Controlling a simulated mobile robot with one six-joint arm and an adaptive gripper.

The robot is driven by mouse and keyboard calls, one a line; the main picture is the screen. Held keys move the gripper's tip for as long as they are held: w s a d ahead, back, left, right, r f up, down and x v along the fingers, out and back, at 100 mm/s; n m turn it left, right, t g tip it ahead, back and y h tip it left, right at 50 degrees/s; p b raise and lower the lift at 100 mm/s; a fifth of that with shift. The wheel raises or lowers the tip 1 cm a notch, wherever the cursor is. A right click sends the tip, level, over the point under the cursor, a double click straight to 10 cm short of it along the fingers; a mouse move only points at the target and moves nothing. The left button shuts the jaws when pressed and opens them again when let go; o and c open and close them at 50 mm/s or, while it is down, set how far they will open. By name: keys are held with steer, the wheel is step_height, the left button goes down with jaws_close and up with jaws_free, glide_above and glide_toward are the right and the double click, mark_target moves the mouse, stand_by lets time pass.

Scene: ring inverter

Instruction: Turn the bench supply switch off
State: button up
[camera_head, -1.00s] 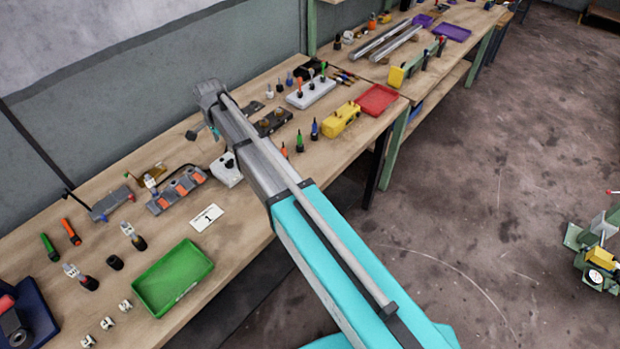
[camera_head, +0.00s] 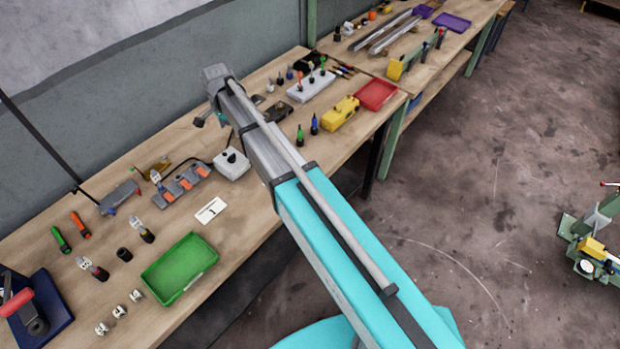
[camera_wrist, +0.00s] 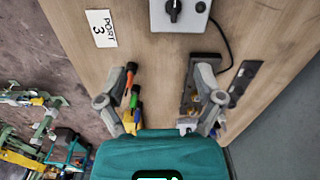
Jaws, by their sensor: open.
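A light grey box with a black rotary knob (camera_head: 232,158) on top, which looks like the bench supply, stands on the bench (camera_head: 130,180) just left of my arm. In the wrist view the black knob (camera_wrist: 174,10) and the box's front face (camera_wrist: 196,23) show at the top edge, with the box partly cut off. I cannot tell the knob's setting for sure. My gripper (camera_wrist: 163,69) is open and empty, its fingers wide apart, with the box ahead of the fingertips and not touching them. In the head view my arm hides the fingers.
A white label card (camera_head: 211,210) lies near the box; it also shows in the wrist view (camera_wrist: 101,28). A grey block with orange parts (camera_head: 182,186) sits left of the box, with a black cable between. A green tray (camera_head: 180,268) is nearer the front edge. Bare bench lies around the card.

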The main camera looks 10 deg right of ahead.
steer(key=s+d+f+n+b, duration=0.3)
steer(key=s+d+f+b, duration=0.2)
steer(key=s+d, duration=0.3)
steer(key=s+d+f+n+b, duration=0.4)
steer(key=s+d, duration=0.4)
steer(key=d, duration=0.6)
steer(key=shift+s+f+n+b, duration=0.3)
steer(key=shift+f+b, duration=0.15)
steer(key=shift+f, duration=0.15)
steer(key=shift+d, duration=0.1)
steer(key=s+d+n, duration=0.2)
steer(key=s+d, duration=0.2)
steer(key=s, duration=0.1)
steer(key=shift+s, duration=0.2)
stand_by(0.9)
